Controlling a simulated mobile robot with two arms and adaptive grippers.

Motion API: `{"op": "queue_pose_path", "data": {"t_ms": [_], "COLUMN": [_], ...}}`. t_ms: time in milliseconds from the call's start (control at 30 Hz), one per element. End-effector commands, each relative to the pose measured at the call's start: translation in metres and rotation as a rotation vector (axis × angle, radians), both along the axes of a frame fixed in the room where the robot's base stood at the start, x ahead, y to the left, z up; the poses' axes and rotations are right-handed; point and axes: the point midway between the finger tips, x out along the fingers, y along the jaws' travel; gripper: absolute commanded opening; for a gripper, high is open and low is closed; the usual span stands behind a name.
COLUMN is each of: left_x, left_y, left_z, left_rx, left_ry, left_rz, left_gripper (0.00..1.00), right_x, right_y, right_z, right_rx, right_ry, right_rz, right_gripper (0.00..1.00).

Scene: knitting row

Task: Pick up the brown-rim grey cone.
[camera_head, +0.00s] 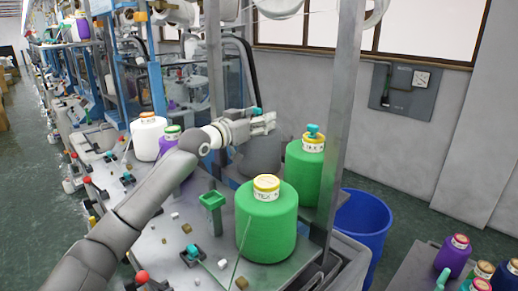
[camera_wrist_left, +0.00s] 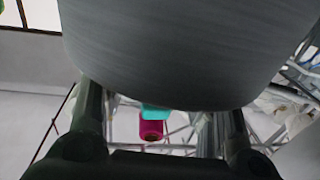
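A large, smooth dark grey rounded body, which looks like the grey cone (camera_wrist_left: 175,55), fills the upper part of the left wrist view. Its brown rim does not show. In the head view a dark grey rounded shape (camera_head: 262,153) sits just below my left gripper (camera_head: 264,122), behind the green cones. My left gripper's two fingers also show in the left wrist view (camera_wrist_left: 162,130), wide apart on either side below the grey body. I cannot tell whether they touch it. My right gripper is in neither view.
A green cone (camera_head: 266,222) stands in front on the machine table, with another green cone (camera_head: 305,172) behind it. A metal post (camera_head: 342,110) rises close to their right. White cone (camera_head: 148,138) stands left of my arm. A blue bin (camera_head: 362,225) is at right.

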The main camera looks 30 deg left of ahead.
Motion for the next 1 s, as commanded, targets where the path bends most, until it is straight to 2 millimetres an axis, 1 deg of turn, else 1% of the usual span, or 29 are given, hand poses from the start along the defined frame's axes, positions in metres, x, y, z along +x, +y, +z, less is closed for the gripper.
{"op": "queue_pose_path", "data": {"t_ms": [33, 300, 367, 833, 1000], "left_x": [0.0, 0.0, 0.0, 0.0, 0.0], "left_y": [0.0, 0.0, 0.0, 0.0, 0.0], "left_z": [0.0, 0.0, 0.0, 0.003, 0.01], "left_rx": [0.0, 0.0, 0.0, 0.0, -0.001], "left_ry": [0.0, 0.001, 0.001, -0.006, -0.008], "left_rz": [0.0, 0.0, 0.0, 0.0, 0.0], "left_gripper": [0.42, 0.07, 0.0, 0.0, 0.0], "right_x": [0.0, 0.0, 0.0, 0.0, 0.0], "right_y": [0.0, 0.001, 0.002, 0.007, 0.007], "right_z": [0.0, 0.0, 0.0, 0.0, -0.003], "right_rx": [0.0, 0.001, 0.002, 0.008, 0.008], "right_ry": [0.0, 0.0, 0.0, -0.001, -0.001], "right_rz": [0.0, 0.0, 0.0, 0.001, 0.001], "right_gripper": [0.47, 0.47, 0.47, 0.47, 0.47]}}
